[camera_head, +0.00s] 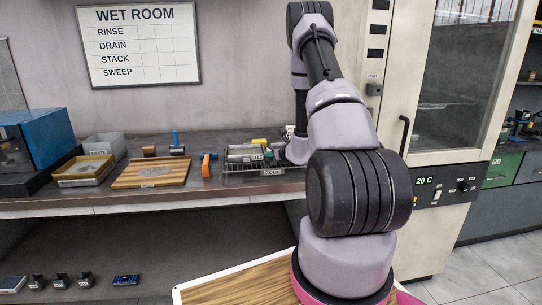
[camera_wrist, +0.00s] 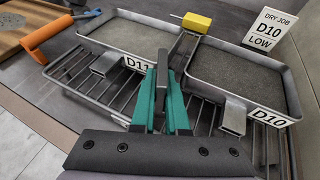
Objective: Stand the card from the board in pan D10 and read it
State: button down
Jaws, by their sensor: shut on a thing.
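A white card (camera_wrist: 272,35) reading "DRY JOB D10 LOW" stands tilted at the far right end of pan D10 (camera_wrist: 270,112) in the wrist view. I cannot tell whether its foot is inside the pan or behind it. Pan D10 holds flat grey material; pan D11 (camera_wrist: 137,62) beside it holds the same. My gripper (camera_wrist: 165,92), with green fingers, is in front of and between the pans, apart from the card. It is shut on a thin dark grey upright piece (camera_wrist: 162,66) that I cannot identify.
Both pans sit on a wire rack (camera_head: 240,168) on the bench. A yellow block (camera_wrist: 196,22) with a metal rod lies at the pans' far side. An orange-handled tool (camera_wrist: 52,38) lies left. A wooden board (camera_head: 150,173) and trays stand further left; a cabinet (camera_head: 465,80) reading 20 C stands right.

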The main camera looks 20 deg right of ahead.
jog(key=shift+f, duration=0.1)
jog(key=c, duration=0.9)
grip_release()
